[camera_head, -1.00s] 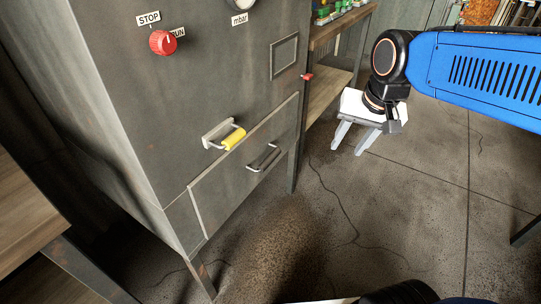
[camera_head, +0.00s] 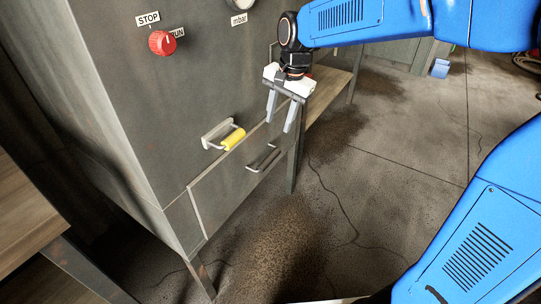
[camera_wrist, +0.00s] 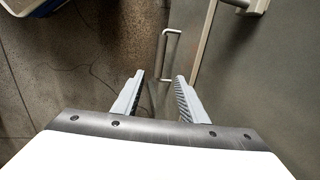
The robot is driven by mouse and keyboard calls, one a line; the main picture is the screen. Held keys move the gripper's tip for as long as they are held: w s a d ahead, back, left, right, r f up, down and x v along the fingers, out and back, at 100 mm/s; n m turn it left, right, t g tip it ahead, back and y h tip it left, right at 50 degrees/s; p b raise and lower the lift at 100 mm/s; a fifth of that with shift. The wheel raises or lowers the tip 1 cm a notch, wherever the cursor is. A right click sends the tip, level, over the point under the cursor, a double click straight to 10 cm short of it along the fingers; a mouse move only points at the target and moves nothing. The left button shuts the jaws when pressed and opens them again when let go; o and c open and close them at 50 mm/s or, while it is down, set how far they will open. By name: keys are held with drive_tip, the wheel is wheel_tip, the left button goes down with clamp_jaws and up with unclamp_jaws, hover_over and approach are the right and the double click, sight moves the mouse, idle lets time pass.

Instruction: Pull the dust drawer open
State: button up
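The dust drawer (camera_head: 222,189) is a grey panel low on the front of the grey metal cabinet, and looks closed. My gripper (camera_head: 280,125) is open and empty, fingers pointing down, above and a little to the right of the handle. In the wrist view my gripper's fingers (camera_wrist: 157,95) are apart with nothing between them, and the handle lies beyond them. No contact with the handle shows.
A yellow-gripped handle (camera_head: 233,138) sits just above the drawer. A red knob (camera_head: 162,43) labelled STOP and RUN is higher up. A wooden bench (camera_head: 328,93) stands right of the cabinet. Dark dust (camera_head: 280,245) covers the floor before the drawer; the floor to the right is open.

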sight(270, 157)
drive_tip(key=f, duration=0.5)
drive_tip(key=w+a+f, duration=0.1)
drive_tip(key=f, duration=0.4)
drive_tip(key=a+f, duration=0.1)
drive_tip(key=f, duration=0.5)
drive_tip(key=shift+w+a, duration=0.25)
drive_tip(key=shift+w, duration=0.15)
clamp_jaws()
